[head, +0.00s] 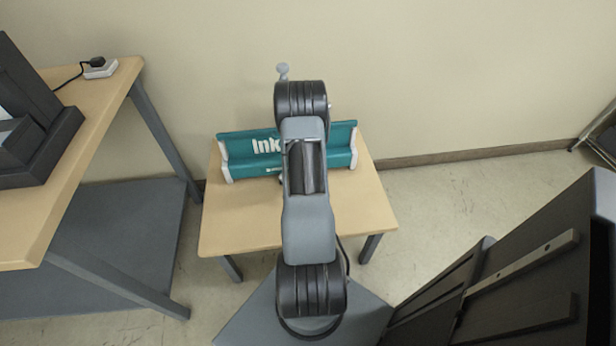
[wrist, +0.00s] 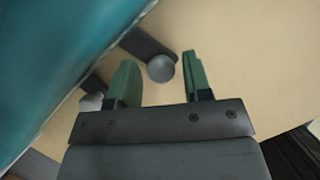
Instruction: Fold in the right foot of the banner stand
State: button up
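The teal banner stand (head: 340,158) with white end caps lies on a small wooden table in the head view. My arm covers its middle and part of its lettering. In the wrist view its teal side (wrist: 60,50) fills the upper left. A dark foot (wrist: 143,42) sticks out from the stand and ends in a round grey tip (wrist: 161,68). A second foot with a pale tip (wrist: 90,102) shows at the left, outside the fingers. My gripper (wrist: 160,62) is open, its green fingers on either side of the round tip in the picture. I see no clear contact.
The small table (head: 235,225) has bare wood in front of the stand. A larger workbench (head: 100,140) at the left holds a dark device (head: 45,140) and a small white box (head: 101,68) with a cable. A large dark panel (head: 520,270) stands at the lower right. A wall is behind.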

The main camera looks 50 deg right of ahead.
jog(key=shift+o, duration=0.7)
jog(key=p+v, duration=0.6)
jog(key=v, duration=0.7)
jog(key=shift+a+r, duration=0.15)
jog(key=shift+r, duration=0.2)
jog(key=shift+c, duration=0.4)
